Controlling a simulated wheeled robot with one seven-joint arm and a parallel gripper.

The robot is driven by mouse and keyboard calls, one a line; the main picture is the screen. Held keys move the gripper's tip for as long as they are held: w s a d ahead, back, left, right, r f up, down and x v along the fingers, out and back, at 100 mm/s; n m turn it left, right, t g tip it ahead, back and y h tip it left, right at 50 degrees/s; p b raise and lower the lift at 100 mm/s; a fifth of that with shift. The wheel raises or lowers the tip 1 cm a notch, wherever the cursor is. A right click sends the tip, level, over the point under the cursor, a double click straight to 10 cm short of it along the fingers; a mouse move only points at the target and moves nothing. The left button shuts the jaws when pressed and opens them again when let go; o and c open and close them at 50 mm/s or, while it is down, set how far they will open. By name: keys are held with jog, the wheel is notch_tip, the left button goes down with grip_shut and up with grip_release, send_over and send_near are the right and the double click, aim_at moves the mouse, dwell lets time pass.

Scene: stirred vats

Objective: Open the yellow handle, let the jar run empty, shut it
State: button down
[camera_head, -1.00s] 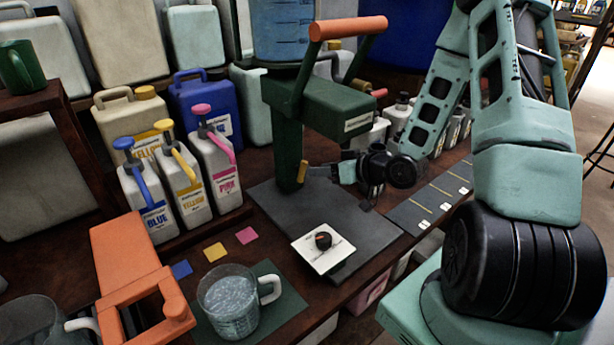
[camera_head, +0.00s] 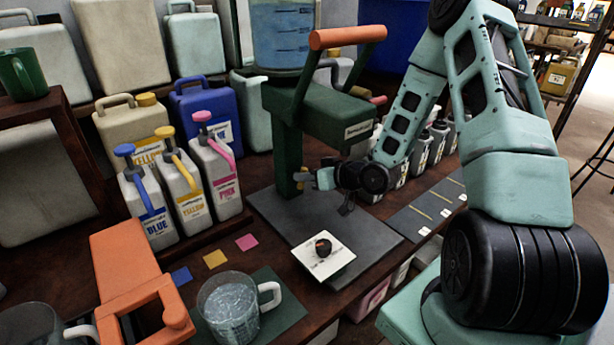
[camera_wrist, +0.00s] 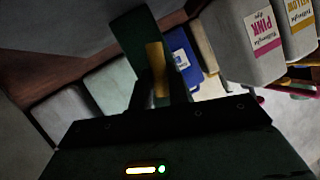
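The yellow handle (camera_head: 301,179) is a small tab low on the green stand's post, partly hidden by my gripper in the head view. In the wrist view the yellow handle (camera_wrist: 157,66) stands between my fingertips. My gripper (camera_wrist: 160,82) looks open around it, a finger on each side; contact is not clear. In the head view my gripper (camera_head: 314,178) reaches in from the right. The clear jar (camera_head: 283,35) with blue liquid sits on top of the green stand (camera_head: 287,150); its top is cut off. No stream shows below the stand.
A glass jug (camera_head: 230,312) with a white handle stands on a green mat at the front. A white plate with a black knob (camera_head: 323,250) lies before the stand. Blue, yellow and pink pump bottles (camera_head: 216,170) stand left. An orange-handled lever (camera_head: 346,32) tops the stand.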

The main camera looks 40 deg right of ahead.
dwell(0.3)
jog(key=shift+d+m+t+y+p, duration=0.2)
jog(key=shift+m+t+y+p, duration=0.1)
jog(key=shift+m+y+p, duration=0.55)
jog(key=m+y, duration=0.1)
jog(key=m+t, duration=0.1)
jog(key=m, duration=0.1)
jog(key=shift+d+f+m+y, duration=0.15)
jog(key=shift+f+m+y, duration=0.1)
jog(key=shift+f+y, duration=0.15)
jog(key=m+t, duration=0.1)
jog(key=m+y, duration=0.1)
jog(key=m, duration=0.1)
jog(key=shift+f+m+t+b, duration=0.3)
jog(key=shift+f+t+b, duration=0.05)
jog(key=shift+t+b, duration=0.05)
jog(key=shift+f+m+t+b, duration=0.1)
jog(key=shift+m+t+b, duration=0.55)
jog(key=shift+m, duration=0.85)
jog(key=c, duration=1.3)
grip_release()
jog(key=shift+c, duration=0.2)
